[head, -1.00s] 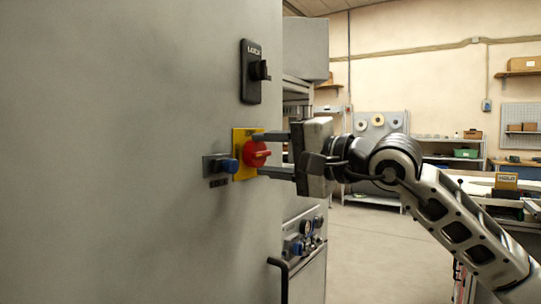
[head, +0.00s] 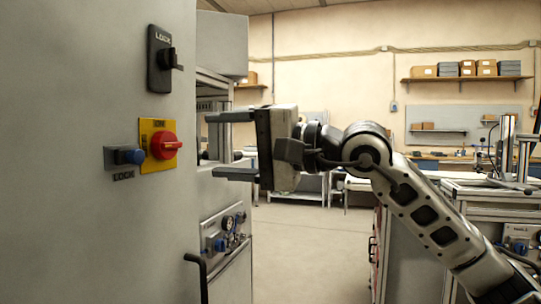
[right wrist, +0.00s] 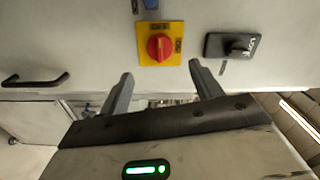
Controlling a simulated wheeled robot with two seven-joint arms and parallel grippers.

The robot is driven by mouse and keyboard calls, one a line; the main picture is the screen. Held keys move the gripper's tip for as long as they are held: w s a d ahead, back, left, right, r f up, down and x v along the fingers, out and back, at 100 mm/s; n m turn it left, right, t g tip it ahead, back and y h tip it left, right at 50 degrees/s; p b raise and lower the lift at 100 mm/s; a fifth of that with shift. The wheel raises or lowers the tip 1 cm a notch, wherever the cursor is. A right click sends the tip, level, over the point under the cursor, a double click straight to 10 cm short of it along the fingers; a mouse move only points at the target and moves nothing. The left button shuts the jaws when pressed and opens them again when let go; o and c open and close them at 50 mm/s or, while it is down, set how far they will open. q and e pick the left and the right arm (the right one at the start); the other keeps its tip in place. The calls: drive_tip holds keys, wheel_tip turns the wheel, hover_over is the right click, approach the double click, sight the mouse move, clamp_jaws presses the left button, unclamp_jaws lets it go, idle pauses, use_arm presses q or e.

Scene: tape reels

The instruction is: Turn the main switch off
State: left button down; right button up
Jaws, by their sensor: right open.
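The main switch is a red rotary knob (head: 165,146) on a yellow plate (head: 147,165) on the grey cabinet front. Its grip bar lies about level in the head view, across from the small word at the plate's top, which seems to read ON. In the right wrist view the red knob (right wrist: 160,47) sits ahead of the fingers, with its bar running up and down the picture. My right gripper (head: 212,145) is open and empty, to the right of the knob, with a gap between fingertips and knob. My left gripper is not in view.
A blue knob (head: 130,156) with a LOCK label sits left of the switch. A black LOCK handle (head: 165,60) is above it. A black bar handle (head: 199,272) juts out below. Gauges (head: 227,223) lie lower right. Open floor lies behind my right arm.

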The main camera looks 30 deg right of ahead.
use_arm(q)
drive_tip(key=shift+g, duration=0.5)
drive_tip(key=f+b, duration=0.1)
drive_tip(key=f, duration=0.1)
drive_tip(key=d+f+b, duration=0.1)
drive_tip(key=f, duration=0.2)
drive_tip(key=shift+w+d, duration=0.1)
use_arm(e)
drive_tip(key=v, duration=0.7)
drive_tip(key=shift+s+d, duration=0.2)
drive_tip(key=shift+s, duration=0.05)
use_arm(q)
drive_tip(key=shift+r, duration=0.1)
